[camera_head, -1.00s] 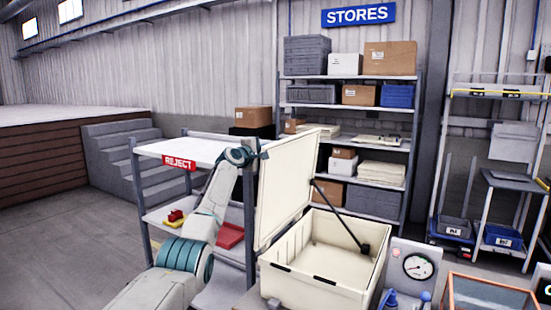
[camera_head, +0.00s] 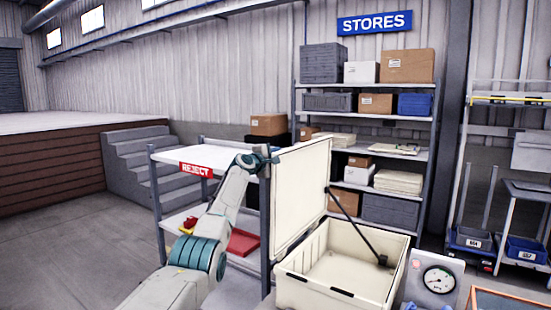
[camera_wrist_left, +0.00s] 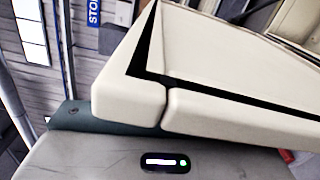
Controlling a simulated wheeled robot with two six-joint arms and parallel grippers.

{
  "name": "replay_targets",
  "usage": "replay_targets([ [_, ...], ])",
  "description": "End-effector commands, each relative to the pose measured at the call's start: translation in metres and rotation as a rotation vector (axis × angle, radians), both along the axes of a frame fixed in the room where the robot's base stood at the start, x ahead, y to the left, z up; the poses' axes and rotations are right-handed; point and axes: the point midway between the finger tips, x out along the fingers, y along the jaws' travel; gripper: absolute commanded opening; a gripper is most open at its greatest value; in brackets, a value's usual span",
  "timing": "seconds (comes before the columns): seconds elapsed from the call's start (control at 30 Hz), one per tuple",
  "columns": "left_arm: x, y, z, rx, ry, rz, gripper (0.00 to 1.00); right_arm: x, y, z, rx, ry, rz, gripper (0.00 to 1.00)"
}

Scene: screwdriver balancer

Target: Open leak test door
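A cream box (camera_head: 322,296) stands at lower middle in the head view. Its door, a cream lid (camera_head: 301,195), stands raised steeply on the left side, and a black strut (camera_head: 352,222) runs from it to the box. The box looks empty inside. My left gripper (camera_head: 268,160) is at the lid's upper left edge, partly hidden by it. In the left wrist view, a large cream surface (camera_wrist_left: 225,75) with a black band fills the upper right, very close; it looks like the lid. My right gripper is not in view.
A reject rack (camera_head: 211,152) with red and yellow items stands left of the box, close behind my left arm. A gauge panel (camera_head: 436,272) stands right of the box. Stores shelves (camera_head: 388,112) are behind. The floor at left is clear.

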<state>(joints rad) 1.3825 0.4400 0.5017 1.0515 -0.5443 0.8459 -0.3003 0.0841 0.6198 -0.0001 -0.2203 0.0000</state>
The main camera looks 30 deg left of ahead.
Motion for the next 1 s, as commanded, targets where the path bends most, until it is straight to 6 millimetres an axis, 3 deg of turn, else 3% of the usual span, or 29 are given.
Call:
replay_targets([
  [0.37, -0.010, 0.002, -0.004, 0.004, 0.000, -0.002, 0.33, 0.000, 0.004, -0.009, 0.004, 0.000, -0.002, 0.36],
  [1.0, -0.087, 0.003, -0.004, 0.005, 0.000, 0.001, 0.33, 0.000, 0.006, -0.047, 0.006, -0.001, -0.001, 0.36],
])
